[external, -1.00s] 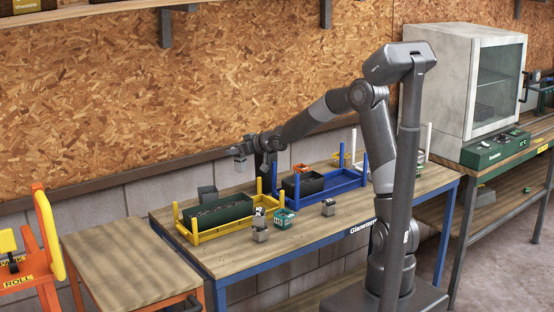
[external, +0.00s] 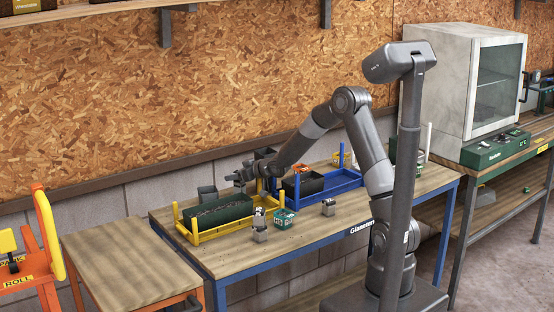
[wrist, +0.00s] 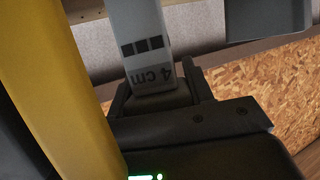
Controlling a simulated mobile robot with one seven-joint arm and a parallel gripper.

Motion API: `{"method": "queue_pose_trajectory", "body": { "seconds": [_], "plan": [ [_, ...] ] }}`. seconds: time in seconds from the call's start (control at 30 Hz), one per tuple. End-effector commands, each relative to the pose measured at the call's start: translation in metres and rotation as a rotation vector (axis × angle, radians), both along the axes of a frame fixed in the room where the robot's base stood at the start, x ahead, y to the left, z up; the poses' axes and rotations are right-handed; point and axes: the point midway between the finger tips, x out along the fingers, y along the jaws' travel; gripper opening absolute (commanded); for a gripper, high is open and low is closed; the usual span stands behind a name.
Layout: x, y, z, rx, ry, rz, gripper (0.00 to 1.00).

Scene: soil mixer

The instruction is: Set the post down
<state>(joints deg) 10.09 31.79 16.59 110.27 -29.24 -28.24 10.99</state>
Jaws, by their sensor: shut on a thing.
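My gripper (external: 243,175) is shut on a grey post, low over the back of the workbench, behind the yellow rack (external: 215,234). In the wrist view the post (wrist: 138,30) shows between the jaws (wrist: 160,95), with a "4 cm" mark and three black squares on its face. The post's lower end is out of sight in the wrist view, and the external view is too small to tell whether it touches anything. A yellow upright (wrist: 60,90) stands very close on the left of the wrist view.
A dark green trough (external: 218,212) sits in the yellow rack. A blue rack (external: 335,183) with a dark box (external: 303,186) stands to its right. The bench's front right is clear.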

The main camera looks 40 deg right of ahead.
Motion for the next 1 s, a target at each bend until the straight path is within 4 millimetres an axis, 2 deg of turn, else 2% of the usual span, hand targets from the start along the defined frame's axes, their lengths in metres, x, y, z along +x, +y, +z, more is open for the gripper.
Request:
{"method": "queue_pose_trajectory", "body": {
  "seconds": [0.57, 0.6, 0.83, 1.0],
  "plan": [
    [-0.002, 0.0, -0.017, 0.0, 0.011, -0.001, 0.2],
    [-0.002, 0.0, -0.018, 0.0, 0.013, 0.0, 0.5],
    [-0.003, -0.001, -0.02, -0.002, 0.017, -0.001, 0.69],
    [-0.003, -0.001, -0.02, -0.002, 0.018, -0.001, 0.69]
  ]
}}
